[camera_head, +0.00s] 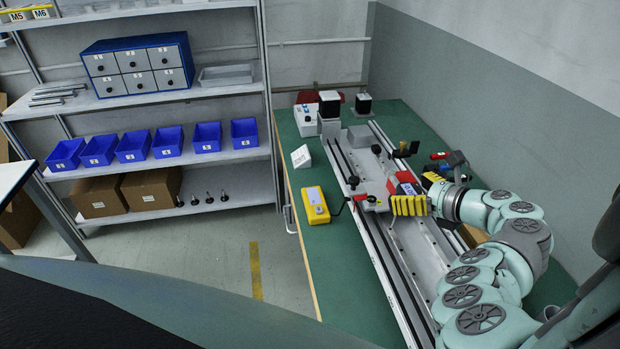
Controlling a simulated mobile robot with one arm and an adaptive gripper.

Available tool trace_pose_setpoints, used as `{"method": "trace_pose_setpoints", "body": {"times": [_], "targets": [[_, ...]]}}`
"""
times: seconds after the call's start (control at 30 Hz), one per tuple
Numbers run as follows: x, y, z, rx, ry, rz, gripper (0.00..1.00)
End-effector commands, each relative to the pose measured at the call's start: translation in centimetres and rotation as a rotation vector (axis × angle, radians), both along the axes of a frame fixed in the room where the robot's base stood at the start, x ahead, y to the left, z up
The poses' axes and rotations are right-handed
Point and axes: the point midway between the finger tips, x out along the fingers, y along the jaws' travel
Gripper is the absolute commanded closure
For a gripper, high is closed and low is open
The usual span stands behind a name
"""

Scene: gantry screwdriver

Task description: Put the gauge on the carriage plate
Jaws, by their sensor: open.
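My gripper (428,203) reaches in from the right over the long rail gantry on the green bench. It is open, with yellow ribbed pieces at its end; I cannot tell whether these are its fingers or a separate part. Just behind it is a red and grey block with a blue face (405,185), which may be the gauge. It seems to sit on or above the gantry; contact with the gripper is unclear. A light grey plate (369,171) lies between the dark rails and looks like the carriage plate. My gripper and arm hide part of the gantry.
A yellow box (314,205) lies on the bench (330,262) left of the rails, near a red-handled crank (352,200). A white wedge (301,157) stands farther back. Dark motor blocks (330,103) rise at the far end. Shelves with blue bins (168,141) stand left.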

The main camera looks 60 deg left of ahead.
Motion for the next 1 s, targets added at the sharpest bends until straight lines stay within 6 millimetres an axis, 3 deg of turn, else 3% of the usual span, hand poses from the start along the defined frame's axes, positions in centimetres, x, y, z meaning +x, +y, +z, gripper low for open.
{"method": "trace_pose_setpoints", "body": {"times": [0.33, 0.5, 0.73, 1.0], "targets": [[0.5, -5.1, 1.9, -0.001, -0.001, -0.011, 0.13], [0.6, -8.2, 3.8, -0.005, 0.003, -0.003, 0.13], [0.7, -9.9, 4.2, -0.004, 0.002, -0.002, 0.13], [0.7, -10.4, 4.2, -0.001, 0.001, -0.002, 0.13]]}}
